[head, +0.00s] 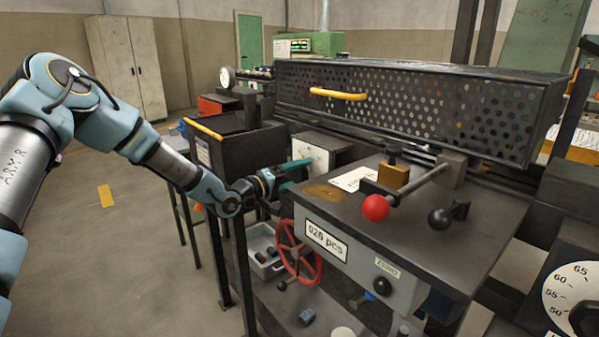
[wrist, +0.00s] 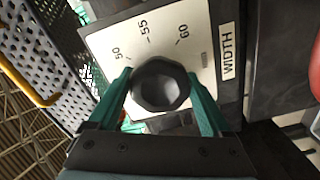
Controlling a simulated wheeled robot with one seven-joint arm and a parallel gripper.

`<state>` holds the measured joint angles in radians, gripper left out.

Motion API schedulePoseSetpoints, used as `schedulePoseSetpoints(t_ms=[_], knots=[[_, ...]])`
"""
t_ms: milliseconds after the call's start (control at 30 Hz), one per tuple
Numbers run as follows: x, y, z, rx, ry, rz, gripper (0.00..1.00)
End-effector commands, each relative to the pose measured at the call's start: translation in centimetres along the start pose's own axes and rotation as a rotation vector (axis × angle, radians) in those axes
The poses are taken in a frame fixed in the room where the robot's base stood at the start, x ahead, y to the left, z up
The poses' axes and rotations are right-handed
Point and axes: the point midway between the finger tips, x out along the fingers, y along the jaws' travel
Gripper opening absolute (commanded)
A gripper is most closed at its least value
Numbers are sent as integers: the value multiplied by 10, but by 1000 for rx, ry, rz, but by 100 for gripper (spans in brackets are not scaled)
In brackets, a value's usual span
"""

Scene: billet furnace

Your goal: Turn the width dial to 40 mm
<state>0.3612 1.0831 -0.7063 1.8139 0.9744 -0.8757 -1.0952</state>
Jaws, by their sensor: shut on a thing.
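The width dial's dark faceted knob (wrist: 160,86) sits on a white scale plate (wrist: 112,47) in the wrist view. The numbers 50, 55 and 60 show on the plate, and a label reading WIDTH (wrist: 227,50) is beside it. My gripper (wrist: 160,76) has its green fingers on either side of the knob, shut on it. No pointer on the knob is clear to me, so I cannot tell its setting; 40 is not visible. In the head view my gripper (head: 294,174) is at the white-faced box (head: 309,155), and the knob is hidden.
Another dial (head: 575,297), with numbers 50 to 65, stands at the lower right. A red-knobbed lever (head: 375,207) and a black ball knob (head: 440,218) are on the bench top. A red handwheel (head: 300,252) is below my gripper. A perforated guard (head: 420,100) with a yellow handle stands behind.

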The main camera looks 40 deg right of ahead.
Motion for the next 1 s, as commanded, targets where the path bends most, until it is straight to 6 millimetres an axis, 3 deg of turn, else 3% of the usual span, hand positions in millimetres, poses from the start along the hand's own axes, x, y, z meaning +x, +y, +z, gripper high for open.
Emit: schedulePoseSetpoints(t_ms=[333,900,933,1000], knots=[[-1,-1,0,-146,-1,-3,27],[-1,-2,1,-173,-2,-4,27],[-1,-2,1,-173,-2,-4,86],[-1,-2,1,-173,-1,-4,94]])
